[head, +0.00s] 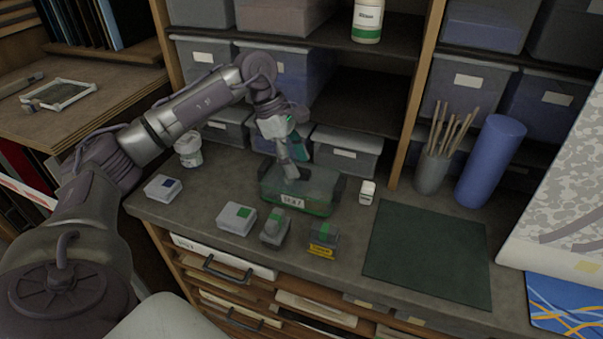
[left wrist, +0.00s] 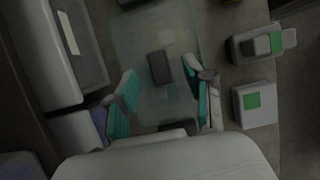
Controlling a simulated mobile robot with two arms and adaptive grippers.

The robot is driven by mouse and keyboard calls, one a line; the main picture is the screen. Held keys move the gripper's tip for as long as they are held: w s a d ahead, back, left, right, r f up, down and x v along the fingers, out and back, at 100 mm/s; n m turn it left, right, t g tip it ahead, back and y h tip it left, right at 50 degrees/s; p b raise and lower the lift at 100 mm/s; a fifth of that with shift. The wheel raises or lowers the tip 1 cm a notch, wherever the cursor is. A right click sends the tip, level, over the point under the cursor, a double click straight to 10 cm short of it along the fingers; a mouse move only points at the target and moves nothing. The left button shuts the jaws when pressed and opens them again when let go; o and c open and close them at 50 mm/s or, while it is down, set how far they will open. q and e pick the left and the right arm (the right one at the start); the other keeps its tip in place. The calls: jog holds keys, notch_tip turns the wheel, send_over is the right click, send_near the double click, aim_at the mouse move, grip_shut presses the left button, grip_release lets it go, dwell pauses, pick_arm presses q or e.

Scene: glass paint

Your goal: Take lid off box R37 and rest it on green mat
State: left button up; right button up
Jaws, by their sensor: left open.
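The box (head: 318,208) with a pale label, which seems to read R37, stands on the bench. Its clear greenish lid (left wrist: 135,40) is on top, with a dark block-shaped handle (left wrist: 158,68) in the middle. My left gripper (head: 291,174) is over the box, pointing down. In the left wrist view its teal-padded fingers (left wrist: 162,80) are open, one on each side of the handle with gaps between. Whether the tips touch the lid cannot be told. The dark green mat (head: 427,254) lies flat and empty on the right. My right gripper is not in view.
Small containers with green or blue labels (head: 237,218) stand in front of and left of the box, one with a yellow label (head: 323,240). A small white bottle (head: 367,192) stands between box and mat. A brush pot (head: 432,172) and a blue roll (head: 491,160) stand behind the mat.

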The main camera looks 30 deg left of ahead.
pick_arm(q)
jog(key=shift+x, duration=1.15)
grip_shut()
jog(key=shift+r, duration=0.1)
